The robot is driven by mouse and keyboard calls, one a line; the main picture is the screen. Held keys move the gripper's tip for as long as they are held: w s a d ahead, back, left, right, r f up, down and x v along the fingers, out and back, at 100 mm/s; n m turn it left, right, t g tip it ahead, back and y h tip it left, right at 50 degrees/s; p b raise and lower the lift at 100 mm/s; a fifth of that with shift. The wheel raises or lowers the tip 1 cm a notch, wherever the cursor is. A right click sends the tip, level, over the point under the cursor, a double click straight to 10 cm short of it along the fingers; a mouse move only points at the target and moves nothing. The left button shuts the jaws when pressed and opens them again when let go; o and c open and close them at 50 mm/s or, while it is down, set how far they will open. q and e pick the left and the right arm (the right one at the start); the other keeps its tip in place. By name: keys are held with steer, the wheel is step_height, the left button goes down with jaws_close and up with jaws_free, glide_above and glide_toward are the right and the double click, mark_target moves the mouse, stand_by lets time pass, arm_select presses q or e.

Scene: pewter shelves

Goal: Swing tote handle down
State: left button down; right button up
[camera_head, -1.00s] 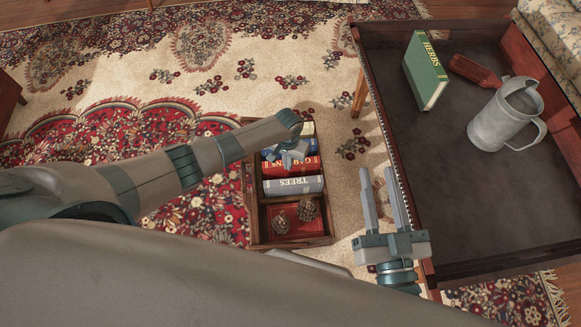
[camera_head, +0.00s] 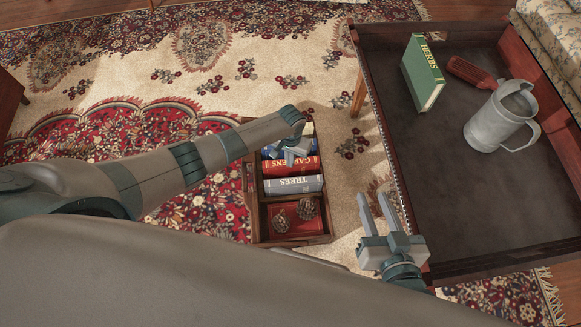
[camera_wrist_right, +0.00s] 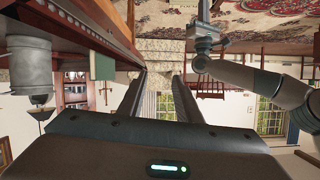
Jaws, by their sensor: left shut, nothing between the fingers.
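The wooden tote (camera_head: 250,208) stands on the rug, open at the top. It holds a blue book, a red book (camera_head: 291,168) and a grey book (camera_head: 294,185), with pinecones (camera_head: 293,214) in its red-lined front compartment. I cannot make out the handle; my left arm and gripper cover part of the tote's far end. My left gripper (camera_head: 291,153) is shut and empty, over the blue book at that end. Whether it touches anything is unclear. My right gripper (camera_head: 375,204) is open and empty, right of the tote beside the table's edge. Its fingers (camera_wrist_right: 155,95) show apart in the right wrist view.
A dark-topped table with a raised wooden rim (camera_head: 383,130) stands at the right. On it are a green book (camera_head: 423,74), a reddish-brown object (camera_head: 472,72) and a grey metal jug (camera_head: 500,120). A floral seat is at the far right. Rug beyond the tote is clear.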

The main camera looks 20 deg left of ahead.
steer(key=s+d+f+g+h+p, duration=0.2)
steer(key=s+d+f+g+p, duration=0.3)
steer(key=s+d+f+g, duration=0.1)
steer(key=shift+s+d+f+g+h, duration=0.3)
steer(key=shift+s+f+g+h, duration=0.1)
steer(key=shift+f, duration=0.1)
stand_by(0.6)
steer(key=shift+s, duration=0.1)
stand_by(1.0)
